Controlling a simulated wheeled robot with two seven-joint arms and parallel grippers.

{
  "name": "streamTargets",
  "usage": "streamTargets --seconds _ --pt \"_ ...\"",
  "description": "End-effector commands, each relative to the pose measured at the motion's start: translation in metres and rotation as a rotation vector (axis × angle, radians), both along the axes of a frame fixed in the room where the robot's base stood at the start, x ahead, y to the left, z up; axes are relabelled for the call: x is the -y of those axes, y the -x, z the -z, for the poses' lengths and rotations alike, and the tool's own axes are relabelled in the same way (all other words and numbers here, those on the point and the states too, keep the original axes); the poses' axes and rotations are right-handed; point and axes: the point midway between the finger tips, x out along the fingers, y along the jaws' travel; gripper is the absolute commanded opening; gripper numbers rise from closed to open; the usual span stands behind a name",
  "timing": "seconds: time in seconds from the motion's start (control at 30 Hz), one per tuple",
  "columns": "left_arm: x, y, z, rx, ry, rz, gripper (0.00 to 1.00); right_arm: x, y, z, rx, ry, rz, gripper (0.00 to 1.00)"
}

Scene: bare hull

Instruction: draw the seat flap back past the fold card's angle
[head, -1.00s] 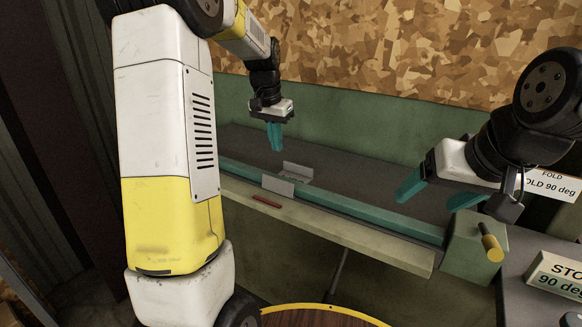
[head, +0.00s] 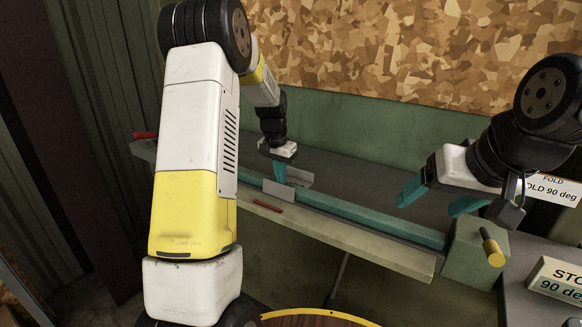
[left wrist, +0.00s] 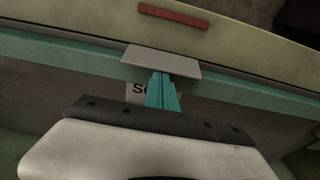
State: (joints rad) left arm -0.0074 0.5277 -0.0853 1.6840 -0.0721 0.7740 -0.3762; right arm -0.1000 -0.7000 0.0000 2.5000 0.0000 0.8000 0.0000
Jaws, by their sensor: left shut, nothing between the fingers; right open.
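A small grey metal piece sits at the clamp bar of a folding machine. Its flap (head: 279,190) stands up on the near side and shows as a pale plate (left wrist: 162,62) in the left wrist view. My left gripper (head: 280,173) is shut and empty, its fingertips down right behind the flap. In the left wrist view the shut fingers (left wrist: 162,90) meet the flap's edge; I cannot tell if they touch. My right gripper (head: 432,198) is open and empty above the bar's right end. The fold card (head: 553,187) reads "FOLD 90 deg".
The teal clamp bar (head: 375,222) runs along the machine, with a cream leaf (head: 340,238) in front bearing a red strip (head: 267,205).

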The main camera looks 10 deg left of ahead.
Motion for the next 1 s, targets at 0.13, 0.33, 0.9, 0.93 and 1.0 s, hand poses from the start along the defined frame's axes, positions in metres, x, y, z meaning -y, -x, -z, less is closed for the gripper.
streamTargets --seconds 0.13,0.33,0.9,0.93,1.0 --pt "0.000 0.000 0.000 0.000 0.000 0.000 0.00 0.000 0.000 0.000 0.000 0.000 0.000 0.75" --pt "-0.001 0.001 0.000 0.010 0.005 -0.001 0.00 0.000 0.000 0.000 0.000 0.000 0.000 0.75" --pt "-0.010 0.025 -0.002 0.217 0.079 -0.002 0.00 0.000 0.000 0.000 0.000 0.000 0.000 0.75" --pt "-0.010 0.025 -0.002 0.216 0.080 -0.002 0.00 0.000 0.000 0.000 0.000 0.000 0.000 0.75" --pt "-0.010 0.025 -0.002 0.216 0.080 -0.002 0.00 0.000 0.000 0.000 0.000 0.000 0.000 0.75"
